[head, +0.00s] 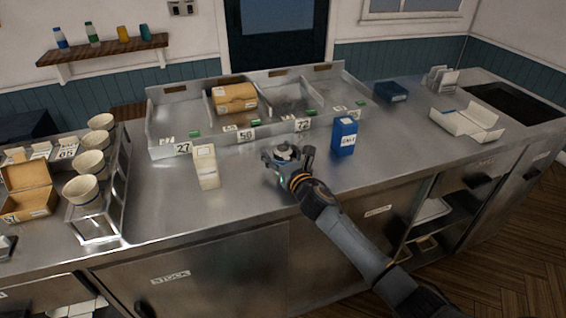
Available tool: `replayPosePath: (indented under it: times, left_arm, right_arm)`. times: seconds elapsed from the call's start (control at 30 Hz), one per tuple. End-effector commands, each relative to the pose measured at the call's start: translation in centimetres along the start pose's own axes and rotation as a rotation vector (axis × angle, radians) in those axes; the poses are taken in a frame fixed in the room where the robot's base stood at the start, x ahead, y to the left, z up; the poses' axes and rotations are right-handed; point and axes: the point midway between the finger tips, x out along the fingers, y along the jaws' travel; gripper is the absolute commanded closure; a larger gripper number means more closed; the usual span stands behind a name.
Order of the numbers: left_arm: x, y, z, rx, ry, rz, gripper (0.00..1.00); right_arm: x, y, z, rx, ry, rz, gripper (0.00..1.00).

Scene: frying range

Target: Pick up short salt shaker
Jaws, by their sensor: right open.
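My right gripper (288,160) reaches in from the lower right over the steel counter. Its fingers are open around a small, short object with a pale, rounded top (284,152), which looks like the short salt shaker. The fingers hide most of its body, and I cannot tell whether they touch it. A blue box with a white label (344,137) stands upright to the right of the gripper. My left gripper is not in view.
A cream carton (206,167) stands left of the gripper. A steel divided bin (166,133) with number tags lies behind, holding a brown box (234,96). Bowls (83,189) sit on a rack at left. An open white box (467,121) lies at right. The front counter is mostly clear.

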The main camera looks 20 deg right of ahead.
Motion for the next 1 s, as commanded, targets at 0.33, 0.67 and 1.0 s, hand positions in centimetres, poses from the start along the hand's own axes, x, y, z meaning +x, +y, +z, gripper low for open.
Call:
replayPosePath:
  times: [0.33,0.67,1.0]
  left_arm:
    - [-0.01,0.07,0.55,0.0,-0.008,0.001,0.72]
    - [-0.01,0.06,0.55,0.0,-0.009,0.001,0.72]
    - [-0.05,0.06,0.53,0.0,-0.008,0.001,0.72]
  right_arm:
    - [-0.04,-0.01,0.0,0.0,0.0,0.0,0.93]
    - [-0.03,-0.01,0.07,0.0,-0.001,0.0,1.0]
    - [0.0,-0.06,0.76,-0.003,-0.004,0.001,1.0]
